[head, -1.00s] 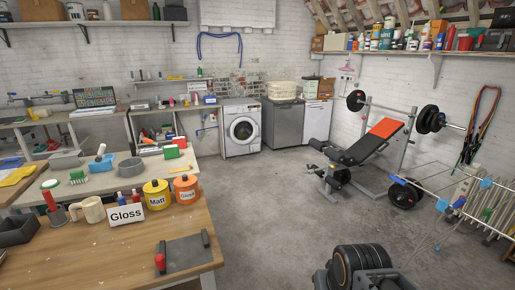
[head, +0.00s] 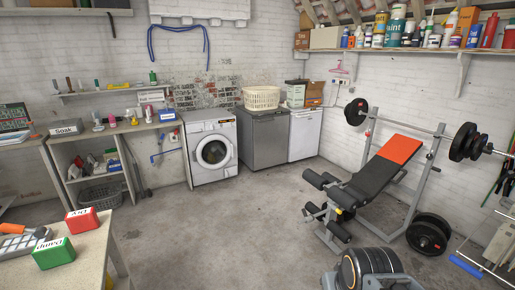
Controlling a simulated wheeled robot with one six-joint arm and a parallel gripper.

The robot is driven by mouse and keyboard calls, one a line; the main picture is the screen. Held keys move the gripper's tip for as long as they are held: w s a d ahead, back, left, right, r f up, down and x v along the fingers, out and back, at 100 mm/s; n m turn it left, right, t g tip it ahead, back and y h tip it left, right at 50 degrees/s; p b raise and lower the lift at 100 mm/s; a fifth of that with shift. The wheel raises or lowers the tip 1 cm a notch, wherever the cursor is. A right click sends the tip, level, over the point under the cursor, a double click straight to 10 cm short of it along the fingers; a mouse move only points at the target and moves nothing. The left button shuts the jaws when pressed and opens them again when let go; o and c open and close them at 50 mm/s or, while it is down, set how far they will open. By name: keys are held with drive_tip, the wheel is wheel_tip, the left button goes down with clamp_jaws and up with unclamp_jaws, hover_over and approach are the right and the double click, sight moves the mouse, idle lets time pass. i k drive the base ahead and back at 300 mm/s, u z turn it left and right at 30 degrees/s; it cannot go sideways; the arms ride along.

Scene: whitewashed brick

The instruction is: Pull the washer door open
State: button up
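The white washer (head: 210,178) stands against the back wall, left of a grey appliance. Its round door (head: 214,151) has a pale rim and dark glass, faces the room and looks shut. The door's handle is too small to make out. My gripper is not in view.
A grey appliance (head: 264,139) with a basket (head: 261,97) on top and a white appliance (head: 304,133) stand right of the washer. A weight bench (head: 366,185) stands at right. A worktable (head: 85,250) is at lower left. Grey floor (head: 230,225) before the washer is clear.

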sight(215, 154)
drive_tip(key=u, duration=0.05)
drive_tip(key=i, duration=2.5)
drive_tip(key=u, duration=0.45)
drive_tip(key=i, duration=2.3)
drive_tip(key=u, duration=0.6)
drive_tip(key=i, duration=1.4)
drive_tip(key=u, duration=0.15)
